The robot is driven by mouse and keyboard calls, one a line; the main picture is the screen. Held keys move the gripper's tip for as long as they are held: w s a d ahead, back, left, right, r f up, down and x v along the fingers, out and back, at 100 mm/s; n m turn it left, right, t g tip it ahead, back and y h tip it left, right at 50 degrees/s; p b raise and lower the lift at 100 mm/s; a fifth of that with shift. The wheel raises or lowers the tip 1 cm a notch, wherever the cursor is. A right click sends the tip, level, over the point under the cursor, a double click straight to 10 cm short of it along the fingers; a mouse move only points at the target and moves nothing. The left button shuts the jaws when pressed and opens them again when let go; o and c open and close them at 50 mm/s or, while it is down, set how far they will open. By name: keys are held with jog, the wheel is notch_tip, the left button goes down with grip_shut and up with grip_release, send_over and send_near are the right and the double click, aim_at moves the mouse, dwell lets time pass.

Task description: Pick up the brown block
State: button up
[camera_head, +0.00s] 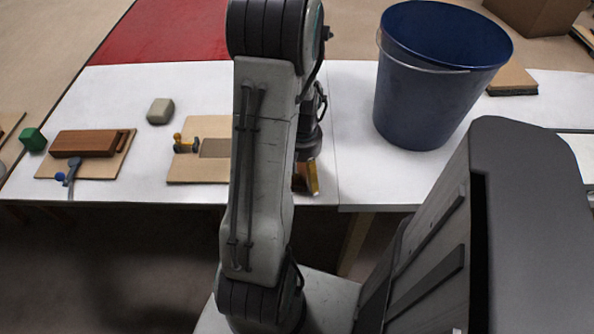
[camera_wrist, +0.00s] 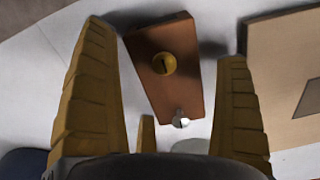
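A reddish-brown block (camera_wrist: 182,88) lies on the white table in the wrist view. It has a round yellow slotted piece on its top and a small silvery piece near its lower end. My gripper (camera_wrist: 165,45) is open, with one yellow finger to each side of the block and visible gaps between. I cannot tell how far the fingers are above the table. In the head view my gripper (camera_head: 311,178) is near the table's front edge. My arm and gripper hide most or all of this block there.
A tan board with a grey recess (camera_head: 214,148) and a yellow-handled tool lies left of my gripper. Further left, another board carries a long brown wooden piece (camera_head: 84,143). A blue bucket (camera_head: 420,95) stands right. A grey block (camera_head: 160,111) lies behind.

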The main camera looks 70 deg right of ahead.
jog(key=c, duration=1.2)
